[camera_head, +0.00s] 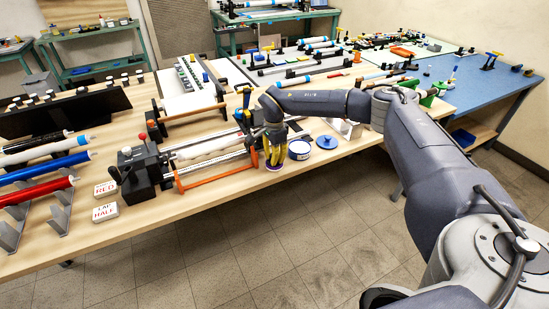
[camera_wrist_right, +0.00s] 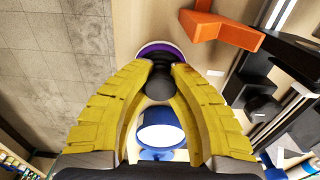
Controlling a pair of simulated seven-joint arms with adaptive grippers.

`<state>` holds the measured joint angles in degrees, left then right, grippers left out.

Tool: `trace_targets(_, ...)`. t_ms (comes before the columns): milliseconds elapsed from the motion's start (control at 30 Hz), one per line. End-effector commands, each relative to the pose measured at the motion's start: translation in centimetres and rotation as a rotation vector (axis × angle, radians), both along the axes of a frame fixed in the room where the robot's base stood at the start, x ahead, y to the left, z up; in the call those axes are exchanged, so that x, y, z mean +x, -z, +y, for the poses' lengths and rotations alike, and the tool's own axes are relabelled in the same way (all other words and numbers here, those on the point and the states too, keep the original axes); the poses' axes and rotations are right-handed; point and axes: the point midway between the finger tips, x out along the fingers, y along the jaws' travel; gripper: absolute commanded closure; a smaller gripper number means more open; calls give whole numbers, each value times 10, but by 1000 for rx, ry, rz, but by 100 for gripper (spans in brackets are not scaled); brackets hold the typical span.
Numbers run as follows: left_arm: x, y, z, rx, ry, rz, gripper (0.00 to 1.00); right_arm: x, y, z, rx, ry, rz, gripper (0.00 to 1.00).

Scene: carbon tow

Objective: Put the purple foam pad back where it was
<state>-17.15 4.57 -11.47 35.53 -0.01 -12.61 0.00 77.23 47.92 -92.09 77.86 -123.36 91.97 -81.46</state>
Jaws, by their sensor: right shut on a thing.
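The purple foam pad (camera_head: 274,168) is a small round disc with a dark knob, at the front edge of the wooden table in the head view. In the right wrist view its purple rim (camera_wrist_right: 174,48) shows beyond my yellow fingertips. My right gripper (camera_head: 274,160) points down over it. In the right wrist view the gripper (camera_wrist_right: 160,73) is shut on the pad's dark knob (camera_wrist_right: 159,86). I cannot tell whether the pad touches the table. My left gripper is not in view.
A white tub with a blue rim (camera_head: 300,151) stands just right of the gripper, beside a blue disc (camera_head: 327,142). An orange-barred frame (camera_head: 215,171) is close on the left. Label blocks (camera_head: 105,212) lie further left. The table's front edge (camera_head: 225,198) is near.

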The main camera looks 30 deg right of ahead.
Motion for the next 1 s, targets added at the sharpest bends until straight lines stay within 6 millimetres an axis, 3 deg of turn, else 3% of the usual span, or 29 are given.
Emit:
trace_targets(167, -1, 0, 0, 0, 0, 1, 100, 0, 3, 0, 0, 0, 1, 100)
trace_targets(200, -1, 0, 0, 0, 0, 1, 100, 0, 3, 0, 0, 0, 0, 81)
trace_targets(367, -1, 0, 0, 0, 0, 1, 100, 0, 3, 0, 0, 0, 0, 62)
trace_targets(700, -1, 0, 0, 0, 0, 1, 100, 0, -2, 0, 0, 0, -1, 62)
trace_targets(1000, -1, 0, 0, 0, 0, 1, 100, 1, -46, -1, -1, 0, -4, 62)
